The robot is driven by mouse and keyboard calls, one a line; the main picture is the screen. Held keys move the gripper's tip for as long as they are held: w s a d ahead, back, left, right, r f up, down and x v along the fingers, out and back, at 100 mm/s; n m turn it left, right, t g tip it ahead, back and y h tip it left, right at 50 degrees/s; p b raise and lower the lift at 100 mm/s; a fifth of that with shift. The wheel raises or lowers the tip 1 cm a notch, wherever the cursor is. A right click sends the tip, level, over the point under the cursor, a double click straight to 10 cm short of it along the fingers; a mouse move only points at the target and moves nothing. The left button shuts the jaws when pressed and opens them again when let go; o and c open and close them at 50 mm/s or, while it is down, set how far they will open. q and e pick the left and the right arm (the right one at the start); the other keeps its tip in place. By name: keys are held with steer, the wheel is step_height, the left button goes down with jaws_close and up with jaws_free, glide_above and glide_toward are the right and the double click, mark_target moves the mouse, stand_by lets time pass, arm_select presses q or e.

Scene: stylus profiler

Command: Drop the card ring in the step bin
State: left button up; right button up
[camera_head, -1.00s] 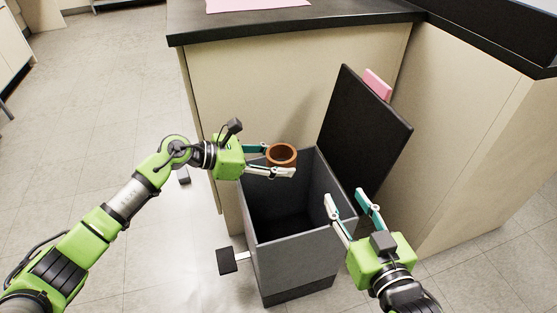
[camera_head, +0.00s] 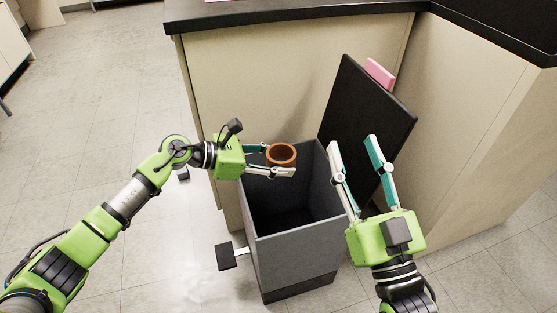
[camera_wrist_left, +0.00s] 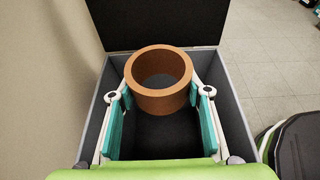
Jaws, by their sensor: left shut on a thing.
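The card ring (camera_head: 281,155) is a short brown tube. My left gripper (camera_head: 280,160) is shut on it and holds it over the back left part of the step bin's opening. In the left wrist view the ring (camera_wrist_left: 160,97) sits between the two fingers of the left gripper (camera_wrist_left: 160,105), above the bin's dark inside. The step bin (camera_head: 295,258) is a grey box with its black lid (camera_head: 366,130) tipped up and a pedal (camera_head: 227,257) at its left side. My right gripper (camera_head: 356,145) is open and empty, in front of the lid at the bin's right side.
A beige cabinet (camera_head: 260,85) with a black counter top (camera_head: 290,18) stands behind the bin. A pink object (camera_head: 379,73) shows behind the lid's top edge. The tiled floor (camera_head: 110,110) at the left is mostly clear.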

arm_select(q)
steer(key=o, duration=1.7)
steer(key=shift+c, duration=0.2)
steer(key=v, duration=1.2)
steer(key=shift+f, duration=0.1)
